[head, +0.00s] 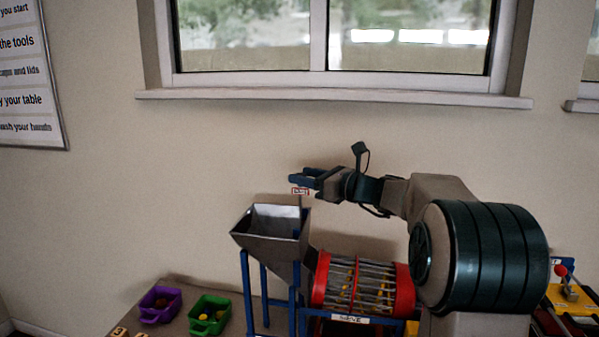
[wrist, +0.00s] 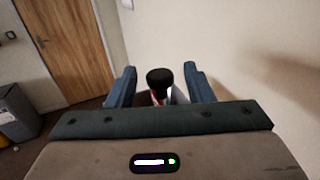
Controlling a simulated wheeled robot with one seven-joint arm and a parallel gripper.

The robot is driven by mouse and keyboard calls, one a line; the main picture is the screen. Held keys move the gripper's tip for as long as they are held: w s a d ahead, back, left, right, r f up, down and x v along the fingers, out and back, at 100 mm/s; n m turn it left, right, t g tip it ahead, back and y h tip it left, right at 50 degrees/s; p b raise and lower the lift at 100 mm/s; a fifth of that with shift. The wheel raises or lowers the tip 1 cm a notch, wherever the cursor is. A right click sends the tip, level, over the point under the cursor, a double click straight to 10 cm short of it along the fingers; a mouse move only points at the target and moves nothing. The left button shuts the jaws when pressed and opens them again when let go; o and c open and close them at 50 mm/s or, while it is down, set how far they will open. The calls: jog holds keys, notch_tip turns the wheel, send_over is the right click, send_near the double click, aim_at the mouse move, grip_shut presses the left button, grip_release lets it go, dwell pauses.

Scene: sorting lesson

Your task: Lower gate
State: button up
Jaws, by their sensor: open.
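A steel hopper (head: 268,240) stands on blue legs in the head view. A thin upright rod (head: 300,202) rises at its right rear edge, with a small red-and-white tag (head: 299,190) near the top. My gripper (head: 304,176) is just above this tag. In the wrist view a black knob (wrist: 160,77) shows between the two blue fingers of my open gripper (wrist: 159,86), with gaps on both sides. A red-and-white piece shows below the knob. The gate plate itself cannot be made out.
A red-ended barred drum (head: 360,283) stands right of the hopper. A purple bin (head: 160,305) and a green bin (head: 209,315) with small pieces sit at lower left. A red-knobbed lever (head: 562,272) is at far right. The wall and window sill (head: 330,97) are behind.

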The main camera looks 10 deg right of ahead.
jog(key=shift+x, duration=0.9)
jog(key=shift+c, duration=0.4)
grip_shut()
jog(key=b, duration=0.5)
send_over(301, 227)
jog(key=f, duration=0.7)
jog(key=shift+w+f, duration=0.25)
jog(key=shift+f, duration=0.15)
jog(key=shift+o, duration=0.4)
grip_release()
